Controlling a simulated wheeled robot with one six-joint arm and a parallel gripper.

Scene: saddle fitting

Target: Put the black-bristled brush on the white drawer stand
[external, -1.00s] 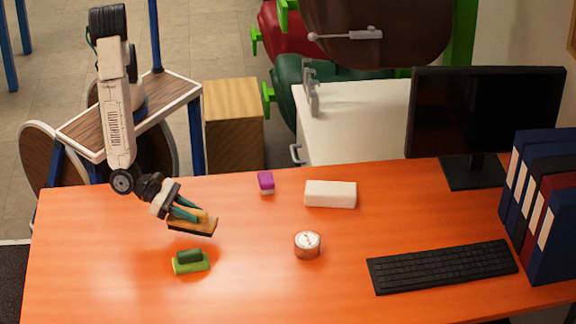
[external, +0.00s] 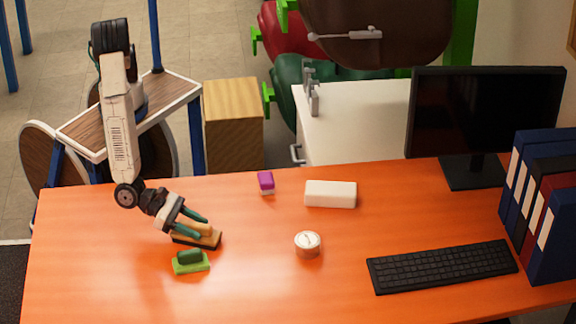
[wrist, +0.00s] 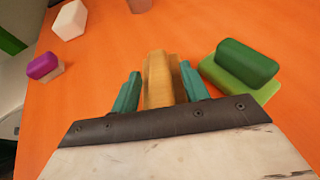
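The black-bristled brush (external: 209,239) has a wooden body with an orange-tan handle and a dark underside. It rests on the orange table at the left. My gripper (external: 200,226) points down at it, one teal finger on each side of the handle. In the wrist view the handle (wrist: 160,82) stands between the spread fingers, with a thin gap at the left finger; the gripper looks open. The white drawer stand (external: 350,125) is behind the table, with a grey handle on its side and a grey metal fixture on top.
A green brush-like block (external: 191,262) lies close in front of the brush. A purple-and-white block (external: 266,182), a white block (external: 330,194) and a small round tin (external: 307,244) lie to the right. A keyboard (external: 442,266), monitor (external: 485,110) and binders (external: 545,195) fill the right side.

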